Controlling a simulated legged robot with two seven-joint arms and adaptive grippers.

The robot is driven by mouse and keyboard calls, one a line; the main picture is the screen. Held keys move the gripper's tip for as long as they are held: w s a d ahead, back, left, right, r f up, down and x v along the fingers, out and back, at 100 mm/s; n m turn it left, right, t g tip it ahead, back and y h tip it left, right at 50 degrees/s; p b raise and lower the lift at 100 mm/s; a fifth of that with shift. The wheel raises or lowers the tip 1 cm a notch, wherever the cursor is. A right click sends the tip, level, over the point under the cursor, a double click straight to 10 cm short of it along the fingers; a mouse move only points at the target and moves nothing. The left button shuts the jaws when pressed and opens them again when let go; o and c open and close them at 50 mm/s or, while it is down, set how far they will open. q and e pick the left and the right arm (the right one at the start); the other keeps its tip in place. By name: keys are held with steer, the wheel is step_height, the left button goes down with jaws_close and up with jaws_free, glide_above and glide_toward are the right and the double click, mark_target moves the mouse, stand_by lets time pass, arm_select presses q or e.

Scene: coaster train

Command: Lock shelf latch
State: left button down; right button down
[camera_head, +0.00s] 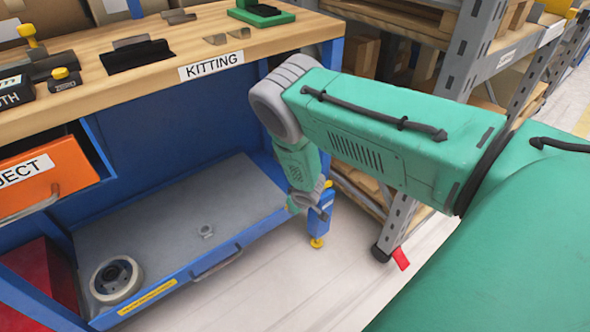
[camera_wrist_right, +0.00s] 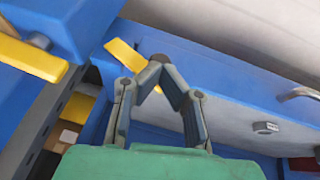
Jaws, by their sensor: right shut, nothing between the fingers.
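The grey shelf (camera_head: 160,215) with a blue front rim is under the bench. In the right wrist view, a yellow bar (camera_wrist_right: 124,56), which looks like the latch, lies slanted at the rim's end near the bench leg. My left gripper is out of view.
A blue bench leg with a yellow foot (camera_head: 317,242) stands close to my right wrist. The shelf handle (camera_head: 217,266) is on the front rim. A white roll (camera_head: 117,278) and a small nut (camera_head: 206,231) lie on the shelf. An orange drawer (camera_head: 50,180) sticks out at left.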

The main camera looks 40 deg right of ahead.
steer(key=a+f, duration=0.1)
steer(key=f+b, duration=0.1)
steer(key=f, duration=0.1)
steer(key=shift+a, duration=0.45)
stand_by(0.6)
